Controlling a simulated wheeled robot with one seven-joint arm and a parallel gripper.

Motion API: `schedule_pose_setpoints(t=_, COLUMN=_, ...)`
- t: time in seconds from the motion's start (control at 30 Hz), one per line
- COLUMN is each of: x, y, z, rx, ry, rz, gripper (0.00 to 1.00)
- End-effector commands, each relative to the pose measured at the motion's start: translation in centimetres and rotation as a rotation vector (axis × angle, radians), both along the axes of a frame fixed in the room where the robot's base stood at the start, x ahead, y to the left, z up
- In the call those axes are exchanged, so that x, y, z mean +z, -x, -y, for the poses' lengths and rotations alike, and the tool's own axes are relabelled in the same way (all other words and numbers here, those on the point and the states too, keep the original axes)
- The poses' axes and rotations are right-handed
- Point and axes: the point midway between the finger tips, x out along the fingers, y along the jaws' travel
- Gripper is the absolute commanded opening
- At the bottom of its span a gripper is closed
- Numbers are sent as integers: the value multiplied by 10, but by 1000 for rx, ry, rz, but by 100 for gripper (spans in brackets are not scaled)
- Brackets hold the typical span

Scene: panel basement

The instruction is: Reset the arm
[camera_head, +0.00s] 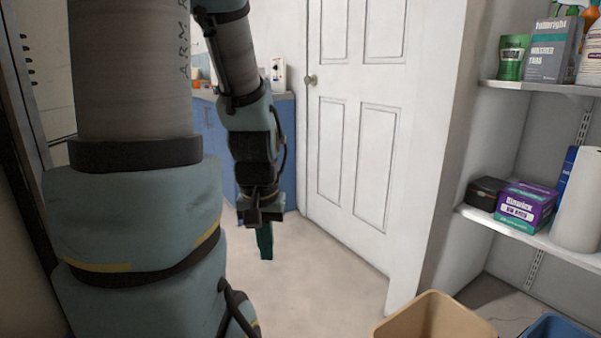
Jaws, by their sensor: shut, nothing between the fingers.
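My arm stands large at the left of the head view. Its far end hangs down in front of the blue cabinet. My gripper (264,243) points down at the end of the arm, above the pale floor. It is shut, and nothing shows between its dark green fingers. It is apart from everything around it.
A white panelled door (352,150) stands shut behind my arm. A blue cabinet (287,150) is left of it. Shelves (540,235) at the right hold a purple box (525,205) and a paper roll (580,205). A tan bin (435,318) and a blue bin (555,328) are below. The middle floor is clear.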

Motion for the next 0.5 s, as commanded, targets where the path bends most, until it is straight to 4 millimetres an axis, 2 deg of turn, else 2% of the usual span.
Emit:
schedule_pose_setpoints(t=0.03, x=23, y=0, z=0, rx=-1, ry=0, rz=0, gripper=0)
schedule_pose_setpoints(t=0.17, x=59, y=0, z=0, rx=-1, ry=0, rz=0, gripper=0)
schedule_pose_setpoints(t=0.5, x=168, y=-1, z=0, rx=-1, ry=0, rz=0, gripper=0)
